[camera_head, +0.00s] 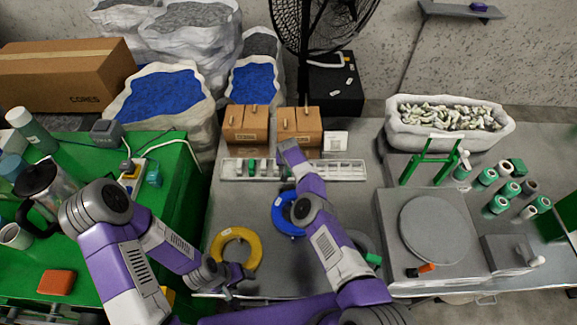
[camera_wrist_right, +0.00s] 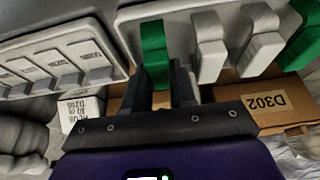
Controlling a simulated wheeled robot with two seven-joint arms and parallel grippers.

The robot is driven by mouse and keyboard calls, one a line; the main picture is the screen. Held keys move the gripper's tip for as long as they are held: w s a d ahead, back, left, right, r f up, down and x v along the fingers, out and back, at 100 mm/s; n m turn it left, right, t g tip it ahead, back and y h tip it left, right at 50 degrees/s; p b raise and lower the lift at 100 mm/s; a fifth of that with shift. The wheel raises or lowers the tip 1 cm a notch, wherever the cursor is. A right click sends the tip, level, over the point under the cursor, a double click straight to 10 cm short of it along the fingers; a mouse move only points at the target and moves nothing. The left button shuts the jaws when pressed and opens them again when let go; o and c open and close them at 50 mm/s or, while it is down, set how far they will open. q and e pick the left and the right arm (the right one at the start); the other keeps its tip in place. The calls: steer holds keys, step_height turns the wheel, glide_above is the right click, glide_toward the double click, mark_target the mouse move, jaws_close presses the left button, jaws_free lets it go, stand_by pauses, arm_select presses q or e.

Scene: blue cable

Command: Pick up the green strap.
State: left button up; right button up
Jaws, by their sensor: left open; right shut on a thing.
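A green strap (camera_wrist_right: 153,48) sits in a slot of the pale organizer tray, seen close in the right wrist view. My right gripper (camera_wrist_right: 170,88) is shut on its lower end, one dark finger on each side. In the head view my right gripper (camera_head: 289,150) is over the tray (camera_head: 330,170), and its hand partly covers the strap. Another green strap (camera_wrist_right: 306,42) hangs at the right edge of the wrist view, apart from the gripper. My left gripper (camera_head: 243,279) is open and empty, low beside the yellow cable coil (camera_head: 222,240).
A blue cable coil (camera_head: 282,222) lies partly under my right arm. Cardboard boxes (camera_head: 298,127) stand just behind the tray. A grey round plate (camera_head: 439,230) and several green-and-white spools (camera_head: 498,204) are at the right. A green table (camera_head: 180,190) is at the left.

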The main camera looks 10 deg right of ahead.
jaws_close()
step_height(320, 180, up, 11)
steer(key=p, duration=0.8)
steer(key=shift+w+a+f+p, duration=0.15)
steer(key=shift+w+p, duration=0.2)
steer(key=shift+p, duration=0.05)
steer(key=shift+n, duration=0.5)
steer(key=r+b, duration=0.1)
steer(key=w+a+r+b, duration=0.1)
steer(key=r, duration=0.1)
steer(key=r+b, duration=0.1)
steer(key=r, duration=0.1)
steer(key=shift+w+a+r, duration=0.15)
steer(key=shift+w+a, duration=0.1)
steer(key=shift+w, duration=0.05)
